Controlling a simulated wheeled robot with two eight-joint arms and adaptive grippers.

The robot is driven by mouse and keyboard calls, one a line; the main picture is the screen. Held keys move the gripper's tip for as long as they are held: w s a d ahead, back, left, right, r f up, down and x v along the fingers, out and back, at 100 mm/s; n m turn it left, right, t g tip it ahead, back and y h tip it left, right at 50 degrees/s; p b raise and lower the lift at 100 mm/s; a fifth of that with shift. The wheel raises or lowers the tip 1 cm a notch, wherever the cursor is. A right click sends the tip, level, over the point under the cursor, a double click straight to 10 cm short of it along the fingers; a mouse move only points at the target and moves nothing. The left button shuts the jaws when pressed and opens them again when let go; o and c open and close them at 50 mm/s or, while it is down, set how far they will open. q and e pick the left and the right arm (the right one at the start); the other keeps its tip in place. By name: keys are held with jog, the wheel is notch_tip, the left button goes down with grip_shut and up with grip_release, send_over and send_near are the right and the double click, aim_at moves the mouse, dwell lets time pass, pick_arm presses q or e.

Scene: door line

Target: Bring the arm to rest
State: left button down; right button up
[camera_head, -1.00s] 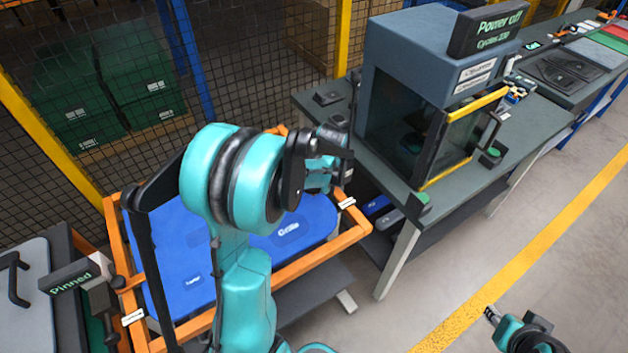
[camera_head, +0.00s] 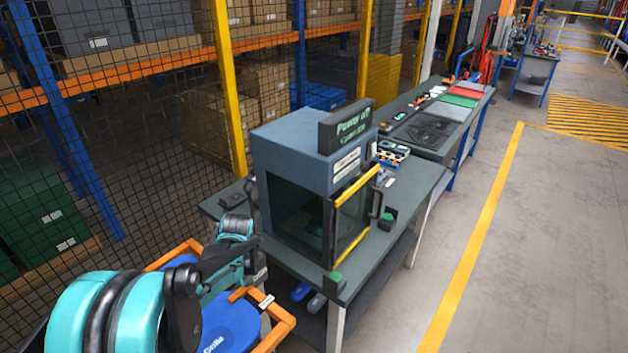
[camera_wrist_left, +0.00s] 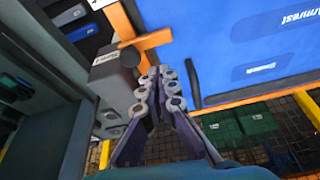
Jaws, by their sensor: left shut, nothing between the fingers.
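My left arm (camera_head: 110,310) comes in from the lower left in the head view, bent over the blue panel (camera_head: 228,325) in its orange frame (camera_head: 278,325). Its wrist end (camera_head: 236,228) is beside the workbench's near left corner; the fingers cannot be made out there. In the left wrist view my left gripper (camera_wrist_left: 156,82) is shut and empty. Behind its tips lie the orange frame (camera_wrist_left: 150,42) and a grey block (camera_wrist_left: 113,76) with a white label. The blue panel (camera_wrist_left: 265,50) is to their right. My right gripper is out of view.
A grey-blue cabinet (camera_head: 300,148) with a "Power off" sign (camera_head: 346,125) and yellow-edged door (camera_head: 355,215) stands on the workbench (camera_head: 400,195), close right of the arm. A mesh fence (camera_head: 140,110) runs behind. The floor (camera_head: 540,240) at the right is clear.

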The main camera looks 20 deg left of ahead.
pick_arm(q)
jog(key=s+d+m+t+h+b, duration=0.1)
jog(key=s+d+m+b, duration=0.4)
jog(key=d, duration=0.5)
jog(key=s+d+f+m+t+h+b, duration=0.1)
jog(key=s+d+m+t+h+b, duration=0.1)
jog(key=s+d+m+t+b, duration=0.2)
jog(key=s+d+m+b, duration=0.1)
jog(key=s+d+m, duration=0.2)
jog(key=s+d, duration=0.3)
jog(key=shift+s+f, duration=0.3)
jog(key=shift+d, duration=0.1)
